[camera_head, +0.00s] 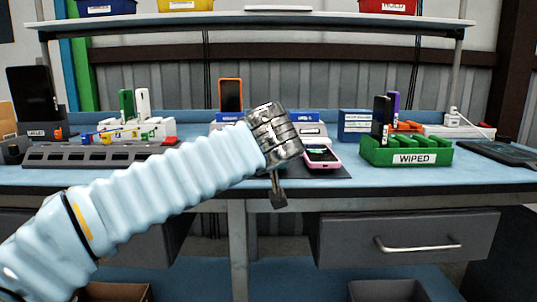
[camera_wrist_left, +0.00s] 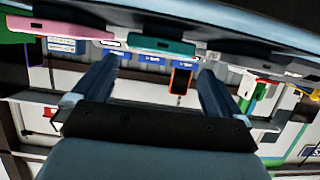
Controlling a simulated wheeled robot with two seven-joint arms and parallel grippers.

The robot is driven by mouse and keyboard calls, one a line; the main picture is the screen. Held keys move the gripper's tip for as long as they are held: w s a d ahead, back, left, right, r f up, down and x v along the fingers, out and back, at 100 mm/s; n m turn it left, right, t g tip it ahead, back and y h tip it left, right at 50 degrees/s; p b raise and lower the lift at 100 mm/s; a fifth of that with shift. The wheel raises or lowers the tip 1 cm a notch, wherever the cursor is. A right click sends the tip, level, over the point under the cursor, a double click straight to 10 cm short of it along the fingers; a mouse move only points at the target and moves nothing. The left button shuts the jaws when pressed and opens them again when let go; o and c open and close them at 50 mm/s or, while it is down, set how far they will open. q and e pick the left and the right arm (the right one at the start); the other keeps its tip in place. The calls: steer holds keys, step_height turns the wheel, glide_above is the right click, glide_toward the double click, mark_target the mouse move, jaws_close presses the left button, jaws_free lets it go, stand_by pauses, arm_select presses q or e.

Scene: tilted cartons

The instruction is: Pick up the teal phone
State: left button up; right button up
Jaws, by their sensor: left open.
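The teal phone (camera_wrist_left: 161,46) shows edge-on near the top of the left wrist view, which looks upside down. It lies flat on the bench, between and beyond my two fingers. In the head view I cannot make it out; my left wrist covers that part of the bench. My left gripper (camera_wrist_left: 158,76) is open, with nothing between its fingers. In the head view the gripper (camera_head: 278,197) hangs at the bench's front edge, seen side-on. My right gripper is not in view.
A pink phone (camera_head: 321,157) lies beside the teal one, on a dark mat. An orange phone (camera_head: 231,95) stands upright behind. A green rack (camera_head: 378,154) labelled WIPED stands right, and a grey slotted tray (camera_head: 90,155) left. A drawer (camera_head: 405,238) is below the bench.

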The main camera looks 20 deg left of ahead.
arm_select(q)
steer(key=p+x, duration=0.1)
steer(key=x, duration=0.5)
steer(key=shift+w+d, duration=0.1)
steer(key=shift+f, duration=0.1)
steer(key=shift+c, duration=0.2)
steer(key=c, duration=1)
steer(key=shift+c, duration=0.2)
